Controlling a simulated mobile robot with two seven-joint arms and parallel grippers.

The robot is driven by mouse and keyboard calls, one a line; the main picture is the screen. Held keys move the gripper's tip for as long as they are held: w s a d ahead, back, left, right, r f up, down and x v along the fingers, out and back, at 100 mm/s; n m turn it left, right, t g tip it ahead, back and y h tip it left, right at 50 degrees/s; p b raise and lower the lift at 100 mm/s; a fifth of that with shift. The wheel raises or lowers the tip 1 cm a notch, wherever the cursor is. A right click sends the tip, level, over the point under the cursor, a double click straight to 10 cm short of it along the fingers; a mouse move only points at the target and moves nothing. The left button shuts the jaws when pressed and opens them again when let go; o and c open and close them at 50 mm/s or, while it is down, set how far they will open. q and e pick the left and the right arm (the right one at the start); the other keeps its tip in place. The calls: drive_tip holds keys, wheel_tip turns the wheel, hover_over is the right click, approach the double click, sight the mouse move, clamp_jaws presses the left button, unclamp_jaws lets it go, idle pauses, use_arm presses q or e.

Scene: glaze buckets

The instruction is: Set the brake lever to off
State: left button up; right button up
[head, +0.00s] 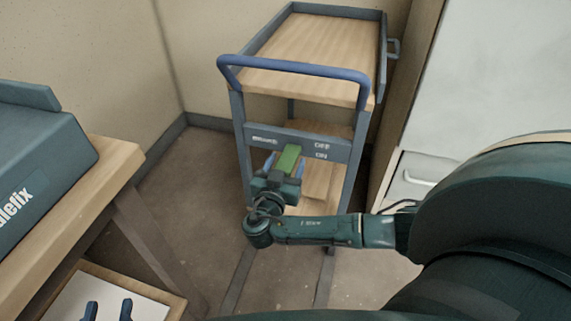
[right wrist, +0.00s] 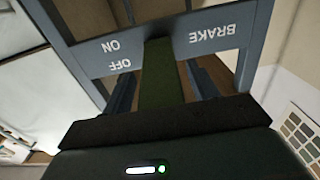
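The brake lever (head: 288,158) is a green bar sticking out from the grey crossbar (head: 335,147) of the cart. The crossbar reads BRAKE on the left, and OFF above ON on the right. I cannot tell which label the lever lines up with. My right gripper (head: 284,165) is at the lever, its fingers on either side. In the right wrist view the lever (right wrist: 160,75) runs between the fingers (right wrist: 163,85) with narrow gaps showing, and the lettering is upside down. My left gripper (head: 108,309) is open and empty at the bottom left.
The cart has a blue push handle (head: 295,69) above the crossbar and a wooden top (head: 320,45). A wooden table (head: 112,160) with a dark case (head: 40,160) stands at the left. A white cabinet (head: 490,80) stands close on the right.

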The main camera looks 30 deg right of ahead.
clamp_jaws()
idle(0.4)
drive_tip(key=shift+r, duration=0.1)
